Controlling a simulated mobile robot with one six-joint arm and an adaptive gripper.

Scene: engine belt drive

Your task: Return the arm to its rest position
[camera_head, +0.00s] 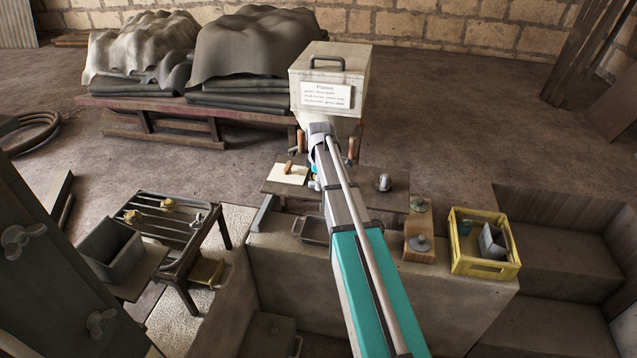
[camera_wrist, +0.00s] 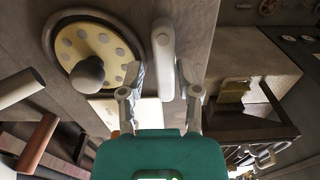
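My arm reaches from the lower right of the head view to the front of a pale labelled box (camera_head: 318,88). Its end is mostly hidden behind the arm's own links. In the wrist view my gripper (camera_wrist: 162,75) is open, with its two grey fingers apart. A pale rounded bar (camera_wrist: 164,55) shows between the fingers, with a gap on either side. I cannot tell how far beyond the fingertips it is. A cream disc with grey dots and a dark knob (camera_wrist: 90,55) is to the left of the fingers.
A yellow crate (camera_head: 485,268) stands on the stone block (camera_head: 300,270), right of my arm. A slatted metal table (camera_head: 165,228) stands at left. Covered piles lie on a low wooden sled (camera_head: 150,110) behind. Open floor (camera_head: 450,110) lies at the back right.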

